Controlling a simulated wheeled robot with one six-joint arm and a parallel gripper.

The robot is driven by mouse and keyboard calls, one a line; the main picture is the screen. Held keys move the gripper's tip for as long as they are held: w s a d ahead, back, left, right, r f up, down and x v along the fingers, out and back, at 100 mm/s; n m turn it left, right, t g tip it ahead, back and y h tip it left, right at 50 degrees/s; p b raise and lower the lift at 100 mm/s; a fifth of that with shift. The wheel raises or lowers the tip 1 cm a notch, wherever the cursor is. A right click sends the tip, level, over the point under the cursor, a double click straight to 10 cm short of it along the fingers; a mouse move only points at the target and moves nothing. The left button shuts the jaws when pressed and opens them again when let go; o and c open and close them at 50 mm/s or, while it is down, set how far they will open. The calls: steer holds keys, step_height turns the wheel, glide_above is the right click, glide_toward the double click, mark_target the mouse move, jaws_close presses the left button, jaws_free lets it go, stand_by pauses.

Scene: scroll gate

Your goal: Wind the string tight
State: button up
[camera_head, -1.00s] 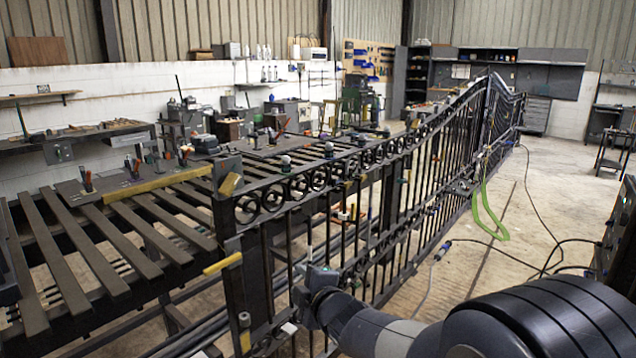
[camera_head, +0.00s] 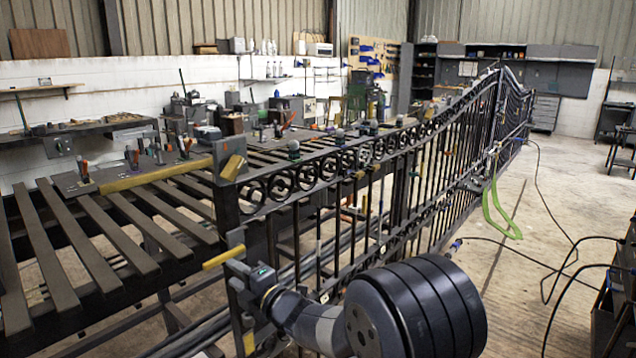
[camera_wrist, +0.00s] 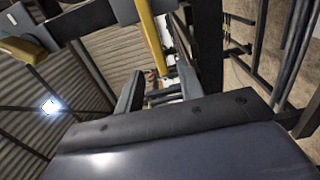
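No string can be made out for certain in either view. A dark wrought-iron gate (camera_head: 400,160) with scrolls along its top rail runs from the near left to the far right. A bright green looped strap or hose (camera_head: 495,215) hangs on its far part. My gripper (camera_head: 245,280) is low beside the gate's near end post (camera_head: 228,200), close under a yellow bar (camera_head: 223,257). The head view does not show its fingers clearly. In the wrist view my gripper (camera_wrist: 160,88) has its two fingers apart, with nothing clearly held between them. A yellow bar (camera_wrist: 152,38) shows beyond them.
A slatted bench (camera_head: 110,230) with clamps and tools stands behind the gate at left. Dark cables (camera_head: 555,245) lie on the floor at right. The concrete floor (camera_head: 520,285) between the gate and the right edge is mostly clear.

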mark_target(218, 264)
steer(key=shift+n, duration=0.3)
steer(key=x, duration=0.5)
steer(key=b+x, duration=0.1)
steer(key=x, duration=0.2)
steer(key=shift+w+a+f, duration=0.1)
steer(key=shift+f, duration=0.25)
steer(key=shift+f+n+b, duration=0.15)
steer(key=shift+n+b, duration=0.35)
steer(key=shift+b, duration=0.55)
